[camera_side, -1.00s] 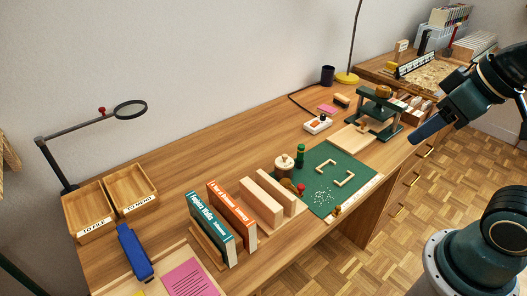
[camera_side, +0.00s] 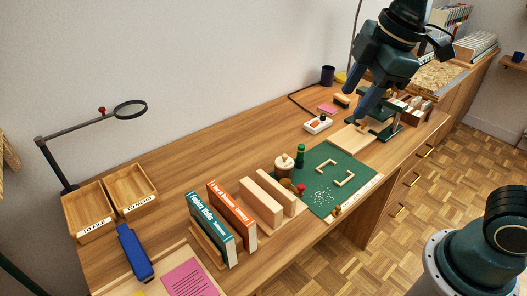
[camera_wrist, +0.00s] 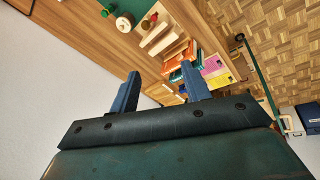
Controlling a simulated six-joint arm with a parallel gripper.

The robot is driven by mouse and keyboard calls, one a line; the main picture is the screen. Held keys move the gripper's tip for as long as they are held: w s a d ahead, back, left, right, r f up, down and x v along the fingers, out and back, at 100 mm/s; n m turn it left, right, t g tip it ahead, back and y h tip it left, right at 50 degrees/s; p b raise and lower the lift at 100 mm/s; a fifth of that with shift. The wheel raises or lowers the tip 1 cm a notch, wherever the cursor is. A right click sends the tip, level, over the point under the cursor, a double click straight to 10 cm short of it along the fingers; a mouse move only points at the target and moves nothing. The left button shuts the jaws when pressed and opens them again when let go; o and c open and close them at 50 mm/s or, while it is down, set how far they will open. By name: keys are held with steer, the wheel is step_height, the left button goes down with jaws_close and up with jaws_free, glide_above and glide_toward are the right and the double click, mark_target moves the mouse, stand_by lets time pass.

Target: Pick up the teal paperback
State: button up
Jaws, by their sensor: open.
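The teal paperback (camera_side: 211,230) stands upright at the front left of the desk in the side view, its white-lettered spine facing up and left. An orange-red book (camera_side: 231,213) stands just to its right, a small gap apart. In the wrist view the teal paperback (camera_wrist: 176,76) shows small, beyond the orange book (camera_wrist: 177,57) and partly behind a finger. My gripper (camera_side: 366,108) is open and empty, high over the back right of the desk near the green press, far from the teal paperback. Both blue fingers (camera_wrist: 163,92) show apart in the wrist view.
Wooden blocks (camera_side: 262,203) stand right of the books. A green mat (camera_side: 338,184) with small parts, a green press (camera_side: 379,112) and a white switch box (camera_side: 318,123) lie further right. A blue stapler-like object (camera_side: 134,252), wooden trays (camera_side: 88,211) and a magnifier (camera_side: 130,110) are at left.

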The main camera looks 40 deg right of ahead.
steer(key=w+a+f+n+g, duration=0.1)
steer(key=w+a+f+n, duration=0.1)
steer(key=w+a+n, duration=0.4)
steer(key=n+g, duration=0.3)
steer(key=n, duration=1.5)
glide_above(207, 214)
step_height(207, 214, down, 14)
steer(key=shift+h, duration=0.3)
steer(key=shift+s+f, duration=0.1)
steer(key=shift+f, duration=4.2)
steer(key=shift+f, duration=0.1)
steer(key=shift+f, duration=2.5)
steer(key=shift+c, duration=0.2)
jaws_close()
